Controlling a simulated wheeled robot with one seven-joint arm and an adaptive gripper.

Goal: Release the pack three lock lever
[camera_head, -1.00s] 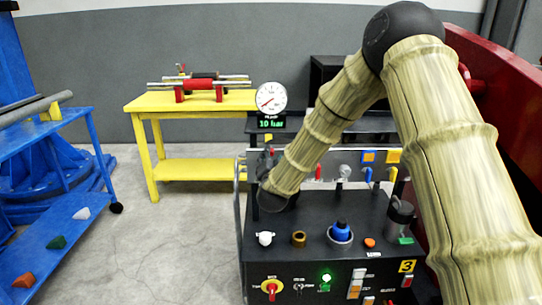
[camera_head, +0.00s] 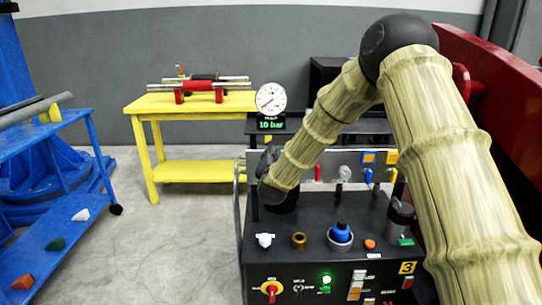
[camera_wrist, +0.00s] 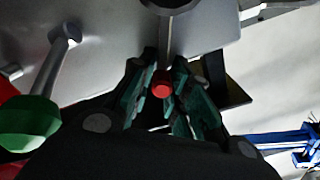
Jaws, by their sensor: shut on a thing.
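The black console marked 3 (camera_head: 330,245) stands in front of me, with a grey panel (camera_head: 345,158) along its back. My gripper (camera_head: 267,160) is at the left end of that panel, mostly hidden by my own wrist. In the wrist view, my gripper's green-padded fingers (camera_wrist: 165,100) are shut on a grey lever with a red tip (camera_wrist: 161,90). The lever stem runs up to a round hub on a grey surface. I cannot read any label on this lever.
In the wrist view a second lever with a green tip (camera_wrist: 30,122) stands close to the left. Coloured handles, including a red one (camera_head: 318,172), line the panel to the right. A gauge (camera_head: 271,98) reading 10 bar stands behind. Open floor lies left.

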